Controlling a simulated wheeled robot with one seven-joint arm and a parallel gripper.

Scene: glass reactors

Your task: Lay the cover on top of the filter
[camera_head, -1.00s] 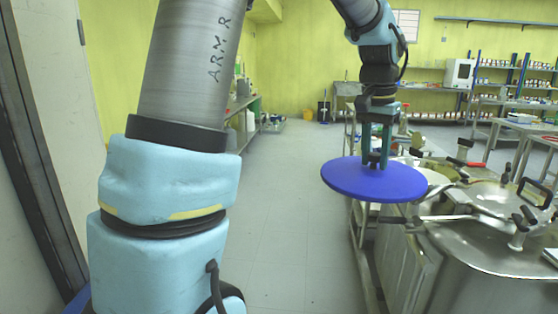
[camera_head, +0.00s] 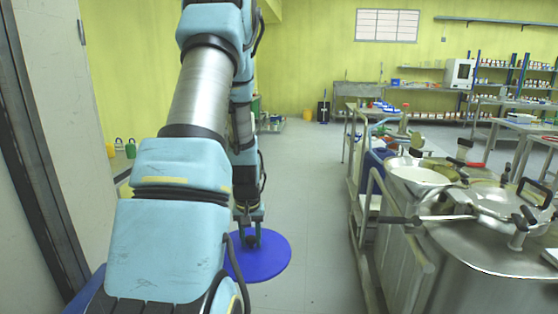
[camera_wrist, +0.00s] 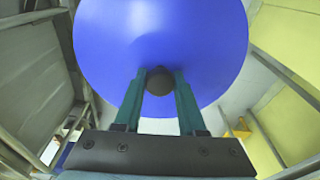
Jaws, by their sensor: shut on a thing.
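The cover is a flat blue disc (camera_head: 270,262) with a small dark knob at its middle. My gripper (camera_head: 250,240) is shut on this knob and holds the disc roughly level over the floor of the aisle, left of the steel bench. In the wrist view the disc (camera_wrist: 110,50) fills the upper middle, and my gripper's green fingers (camera_wrist: 159,82) pinch the dark knob. A round, shallow, pale open vessel (camera_head: 420,177) on the bench at the right may be the filter. It stands well apart from the cover.
The steel bench (camera_head: 490,258) at the right carries a lidded reactor vessel (camera_head: 500,199) with clamps and handles sticking up. A metal rail runs along its left side. The grey aisle floor (camera_head: 315,200) is open. A door frame stands close at the left.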

